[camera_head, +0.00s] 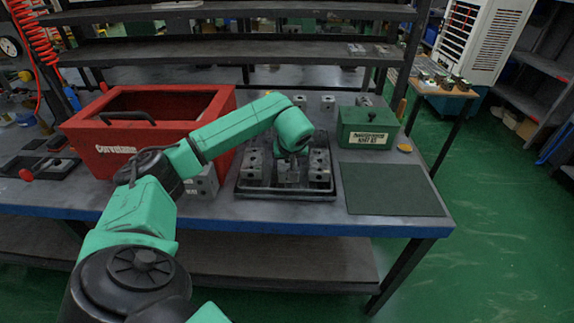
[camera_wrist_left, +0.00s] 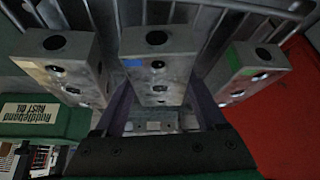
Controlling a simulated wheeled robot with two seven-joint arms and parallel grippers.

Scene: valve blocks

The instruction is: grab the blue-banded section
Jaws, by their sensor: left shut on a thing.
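The blue-banded section (camera_wrist_left: 158,65) is a grey valve block with round holes and a blue mark near its top. In the left wrist view it stands in the middle, between the fingers of my left gripper (camera_wrist_left: 160,95), which is shut on it. A yellow-banded block (camera_wrist_left: 65,65) stands to its left and a green-banded block (camera_wrist_left: 245,72) to its right. In the head view my left gripper (camera_head: 289,158) reaches down into the black tray (camera_head: 285,195), onto the middle block (camera_head: 288,174). The bands cannot be made out there. My right gripper is not in view.
A red open box (camera_head: 110,150) stands left of the tray on the table. A green box (camera_head: 367,128) stands at the right, behind a dark green mat (camera_head: 393,190) that is bare. Shelves (camera_head: 230,50) run above the table's back.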

